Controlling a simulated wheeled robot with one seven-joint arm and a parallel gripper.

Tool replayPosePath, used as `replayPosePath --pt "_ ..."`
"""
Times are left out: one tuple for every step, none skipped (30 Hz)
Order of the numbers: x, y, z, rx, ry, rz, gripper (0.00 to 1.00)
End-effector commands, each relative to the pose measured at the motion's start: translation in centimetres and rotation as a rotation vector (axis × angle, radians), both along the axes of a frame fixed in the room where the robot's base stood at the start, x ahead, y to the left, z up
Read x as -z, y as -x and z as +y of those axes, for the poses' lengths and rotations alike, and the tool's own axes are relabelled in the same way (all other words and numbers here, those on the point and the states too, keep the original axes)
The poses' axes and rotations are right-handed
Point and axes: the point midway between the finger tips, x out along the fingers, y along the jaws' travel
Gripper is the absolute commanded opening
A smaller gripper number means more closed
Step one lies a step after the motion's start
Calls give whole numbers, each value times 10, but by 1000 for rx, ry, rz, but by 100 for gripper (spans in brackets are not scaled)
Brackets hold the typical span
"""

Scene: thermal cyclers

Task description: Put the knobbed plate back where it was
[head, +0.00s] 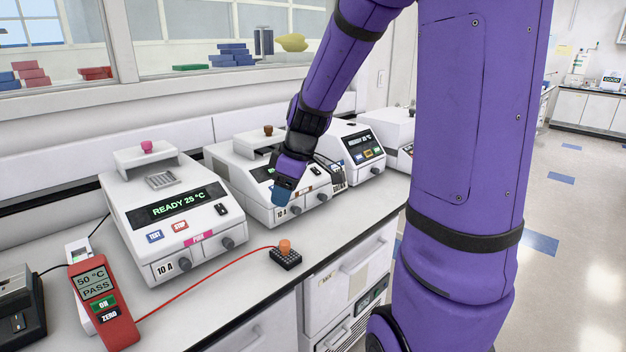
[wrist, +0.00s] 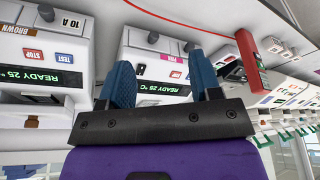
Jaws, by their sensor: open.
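The knobbed plate, a small dark block with an orange knob (head: 286,247), lies on the bench in front of the cyclers in the head view. A red cable (head: 215,285) runs from it to the red meter (head: 103,305), which reads 50 °C PASS. My gripper (head: 283,190) is in front of the second cycler (head: 240,180), up and behind the plate in the picture, and apart from it. In the wrist view my gripper (wrist: 164,80) has its blue fingers spread with nothing between them. I cannot make out the plate in the wrist view.
The near cycler (head: 135,215) has a pink knob on its lid and reads READY 25 °C. The second has a brown knob (head: 268,130). More cyclers (head: 345,140) stand beyond. A dark device (head: 18,310) sits at the left. The bench's front strip (head: 215,320) is mostly clear.

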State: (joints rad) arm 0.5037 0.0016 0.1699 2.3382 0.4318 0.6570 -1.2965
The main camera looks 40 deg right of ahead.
Motion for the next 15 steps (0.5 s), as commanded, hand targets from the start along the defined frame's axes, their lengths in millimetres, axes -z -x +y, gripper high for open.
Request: replayPosePath --pt "-15 9 12 22 11 -5 58" --pt "-22 15 18 41 15 -5 58" --pt "-32 23 26 68 21 -7 58" --pt "-38 29 31 90 22 -7 58" --pt "-45 36 37 111 25 -9 58" --pt "-53 45 43 141 29 -12 58" --pt "-59 51 48 162 31 -14 58" --pt "-65 59 53 185 32 -17 58" --pt "-72 68 58 216 33 -24 58" --pt "-78 76 63 238 32 -27 58" --pt "-83 83 67 262 31 -33 58" --pt "-89 93 71 294 31 -40 58" --pt "-93 101 74 318 28 -46 58" --pt "-98 109 77 343 26 -53 58" --pt "-103 120 81 376 21 -63 58"
